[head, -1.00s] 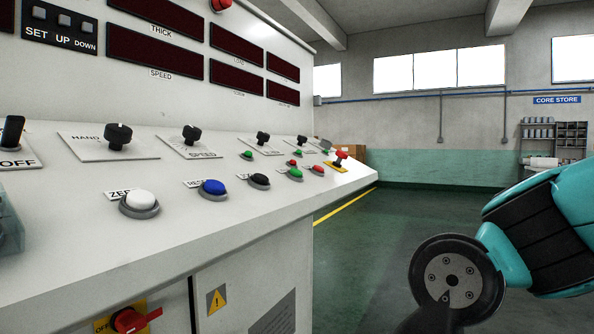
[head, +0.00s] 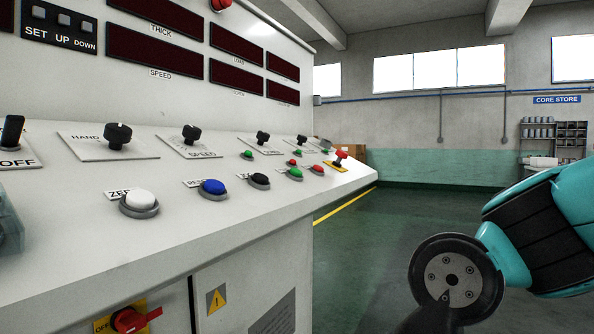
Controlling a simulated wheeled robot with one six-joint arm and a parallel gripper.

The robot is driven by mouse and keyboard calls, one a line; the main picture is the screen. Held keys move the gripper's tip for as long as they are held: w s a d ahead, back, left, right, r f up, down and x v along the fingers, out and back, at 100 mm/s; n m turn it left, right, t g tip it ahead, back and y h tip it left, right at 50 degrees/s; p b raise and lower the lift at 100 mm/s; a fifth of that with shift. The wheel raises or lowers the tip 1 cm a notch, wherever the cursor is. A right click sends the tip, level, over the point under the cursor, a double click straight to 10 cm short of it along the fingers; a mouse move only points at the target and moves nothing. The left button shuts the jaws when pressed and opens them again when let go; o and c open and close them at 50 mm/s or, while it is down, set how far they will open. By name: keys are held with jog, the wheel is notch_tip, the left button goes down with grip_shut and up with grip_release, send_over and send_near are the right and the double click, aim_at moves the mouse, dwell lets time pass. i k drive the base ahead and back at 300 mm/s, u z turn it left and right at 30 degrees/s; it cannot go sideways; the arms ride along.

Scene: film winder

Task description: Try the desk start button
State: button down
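The control desk (head: 255,228) runs along the left, its sloped top carrying a row of push buttons. A green button (head: 294,174) sits toward the far end, next to a red button (head: 317,169). Smaller green buttons (head: 247,154) sit higher on the slope. I cannot read the labels of the green buttons, so I cannot tell which one is start. Part of my teal arm shows at the right, apart from the desk. My gripper's fingers are not in view.
Nearer on the desk are white (head: 139,201), blue (head: 213,187) and black (head: 259,181) buttons. Black knobs (head: 118,136) stand up behind them. A red rotary switch (head: 130,319) is on the front. The green floor (head: 350,240) right of the desk is clear.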

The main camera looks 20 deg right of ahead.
aim_at(295, 172)
jog(key=k, duration=1)
jog(key=u, duration=0.45)
jog(key=i, duration=1.3)
jog(key=z, duration=1.3)
